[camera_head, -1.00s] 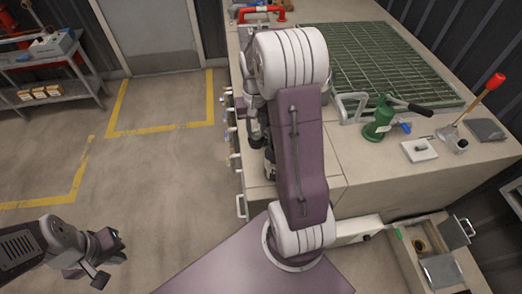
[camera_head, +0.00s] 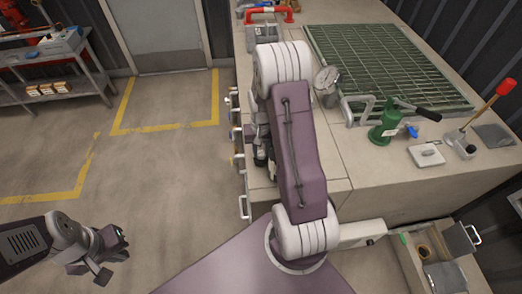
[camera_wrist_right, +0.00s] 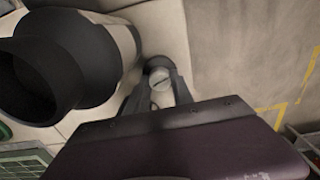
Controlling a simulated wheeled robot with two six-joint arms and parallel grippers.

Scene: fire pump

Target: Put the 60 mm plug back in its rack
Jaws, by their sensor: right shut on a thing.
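My right arm's links cover the middle of the head view. The dark right gripper (camera_head: 262,148) is partly hidden behind them, beside the counter's left edge. In the right wrist view the right gripper (camera_wrist_right: 160,88) is shut on a small pale, round piece with a slotted end (camera_wrist_right: 161,92), which I take to be the plug. Its size cannot be read. My left gripper (camera_head: 112,256) hangs over the floor at lower left. Its fingers look apart and empty. I cannot make out the plug's rack for certain.
A green hand pump (camera_head: 388,124), a green grating (camera_head: 390,65) and a red-handled lever (camera_head: 485,110) are further right. An open box (camera_head: 432,262) is at lower right. The left floor is clear.

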